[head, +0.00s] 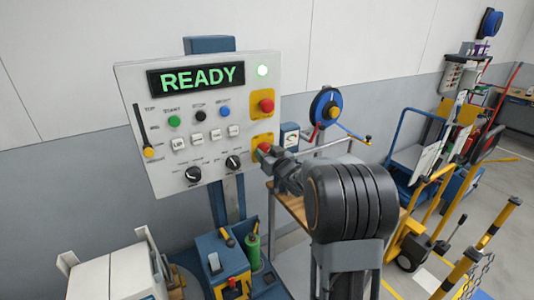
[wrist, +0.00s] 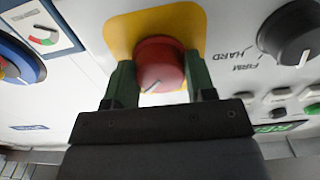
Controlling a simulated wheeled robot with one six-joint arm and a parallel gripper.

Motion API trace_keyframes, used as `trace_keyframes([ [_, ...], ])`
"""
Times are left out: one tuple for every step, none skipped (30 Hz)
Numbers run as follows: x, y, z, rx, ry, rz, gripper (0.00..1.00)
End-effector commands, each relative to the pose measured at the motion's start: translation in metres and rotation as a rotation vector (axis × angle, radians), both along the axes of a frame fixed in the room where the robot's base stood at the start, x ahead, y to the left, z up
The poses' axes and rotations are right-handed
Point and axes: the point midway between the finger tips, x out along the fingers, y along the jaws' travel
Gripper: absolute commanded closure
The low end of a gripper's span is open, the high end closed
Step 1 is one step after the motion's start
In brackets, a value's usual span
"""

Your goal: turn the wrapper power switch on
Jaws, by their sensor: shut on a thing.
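The wrapper's control panel (head: 215,115) stands upright against the wall, with a display (head: 196,78) reading READY in green and a lit green lamp (head: 263,70). The power switch is a red round knob (head: 263,147) on a yellow plate at the panel's lower right. It also shows in the wrist view as a red knob (wrist: 160,60) with a white pointer mark. My gripper (wrist: 160,78) is shut on the knob, one green finger on each side. In the head view my gripper (head: 272,155) reaches it from the right, and my arm hides part of it.
A second red button (head: 266,105) on a yellow plate sits just above. Two black dials (head: 233,162), several small buttons and a yellow-tipped lever (head: 148,152) share the panel. A blue reel (head: 328,107) stands to the right. Carts and yellow posts stand farther right.

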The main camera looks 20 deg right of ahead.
Motion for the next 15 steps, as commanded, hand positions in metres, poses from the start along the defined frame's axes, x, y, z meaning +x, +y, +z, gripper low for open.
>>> trace_keyframes([
  [0.0001, -0.0004, 0.0014, 0.005, -0.002, -0.001, 0.73],
  [0.0001, -0.0004, 0.0014, 0.006, -0.002, -0.001, 0.73],
  [0.0001, -0.0004, 0.0014, 0.006, -0.002, -0.001, 0.73],
  [0.0001, -0.0004, 0.0014, 0.007, -0.002, -0.001, 0.73],
  [0.0001, -0.0004, 0.0014, 0.007, -0.002, -0.001, 0.73],
  [0.0001, -0.0004, 0.0014, 0.007, -0.002, -0.001, 0.73],
  [0.0001, -0.0004, 0.0014, 0.007, -0.002, -0.001, 0.73],
  [0.0002, -0.0004, 0.0014, 0.007, -0.002, -0.001, 0.73],
  [0.0002, -0.0004, 0.0014, 0.007, -0.002, -0.001, 0.73],
  [0.0002, -0.0004, 0.0014, 0.007, -0.002, -0.001, 0.73],
  [0.0002, -0.0004, 0.0014, 0.007, -0.002, -0.001, 0.73],
  [0.0002, -0.0004, 0.0015, 0.006, -0.002, -0.001, 0.49],
  [0.0001, -0.0004, 0.0014, 0.006, -0.002, -0.001, 0.46],
  [0.0001, -0.0004, 0.0014, 0.006, -0.002, -0.001, 0.43],
  [0.0001, -0.0004, 0.0013, 0.006, -0.002, -0.001, 0.39],
])
